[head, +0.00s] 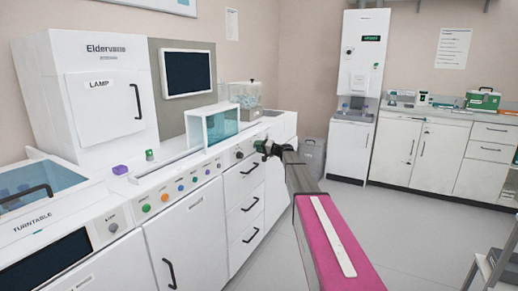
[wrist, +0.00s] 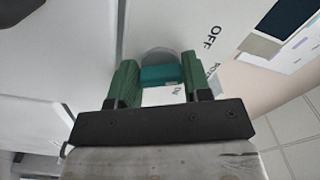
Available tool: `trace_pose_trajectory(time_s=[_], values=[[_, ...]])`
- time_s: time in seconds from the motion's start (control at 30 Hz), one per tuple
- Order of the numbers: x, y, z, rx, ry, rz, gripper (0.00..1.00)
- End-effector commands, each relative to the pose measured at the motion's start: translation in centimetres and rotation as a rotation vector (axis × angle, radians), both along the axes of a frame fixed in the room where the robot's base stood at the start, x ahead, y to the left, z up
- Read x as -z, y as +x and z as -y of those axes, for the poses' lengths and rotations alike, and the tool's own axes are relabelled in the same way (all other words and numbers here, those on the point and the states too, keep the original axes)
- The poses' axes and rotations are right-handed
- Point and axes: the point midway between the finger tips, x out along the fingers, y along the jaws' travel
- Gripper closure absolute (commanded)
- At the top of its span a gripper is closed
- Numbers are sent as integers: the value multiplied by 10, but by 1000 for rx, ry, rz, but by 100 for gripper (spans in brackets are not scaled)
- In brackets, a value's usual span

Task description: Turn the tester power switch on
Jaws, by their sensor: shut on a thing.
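The tester power switch (wrist: 160,54) is a grey round dial with a teal bar-shaped handle (wrist: 160,76), seen at the top middle of the wrist view. My gripper (wrist: 158,74) has its two green fingers on either side of the teal handle, shut on it. The word OFF is printed on the white panel beside the dial, with a partly hidden word near it. A small dark mark shows between the fingers, too small to read surely. In the head view my gripper (head: 264,148) is at the bench's front panel and hides the switch.
The white bench (head: 190,210) runs along the left with coloured buttons, a dark knob (head: 239,154) and drawers (head: 243,205). A clear blue box (head: 210,127) stands on top. A grey bin (head: 312,156) is behind my arm.

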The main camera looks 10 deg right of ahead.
Motion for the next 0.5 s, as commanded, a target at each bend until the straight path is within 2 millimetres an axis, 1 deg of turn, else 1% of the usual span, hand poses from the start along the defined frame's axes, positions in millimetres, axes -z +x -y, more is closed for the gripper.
trace_pose_trajectory(time_s=[0.5], values=[[-2, -1, 0, 0, 288, -399, 79]])
